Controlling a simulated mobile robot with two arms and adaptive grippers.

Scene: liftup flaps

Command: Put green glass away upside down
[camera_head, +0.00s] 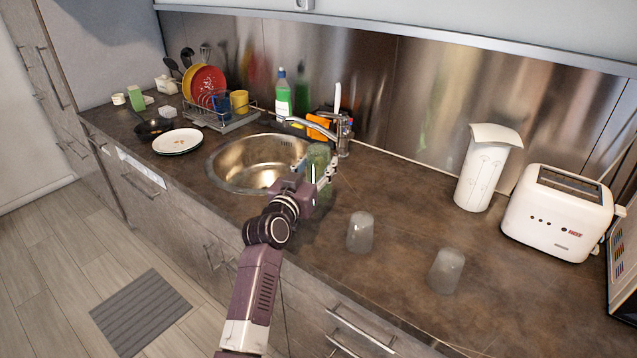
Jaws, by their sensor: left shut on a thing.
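My left gripper (318,183) is at the right side of the sink, above the counter. It is shut on the green glass (318,158), a pale green see-through tumbler that shows just beyond the fingers. The gripper hides part of the glass, and I cannot tell which way up it is. My right gripper is not in view.
Two clear glasses (360,232) (446,270) stand on the counter (400,225) to the right. The round sink (228,165), faucet (340,130) and dish rack (222,120) lie behind and left. A toaster (556,215) and a white canister (482,175) stand right.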

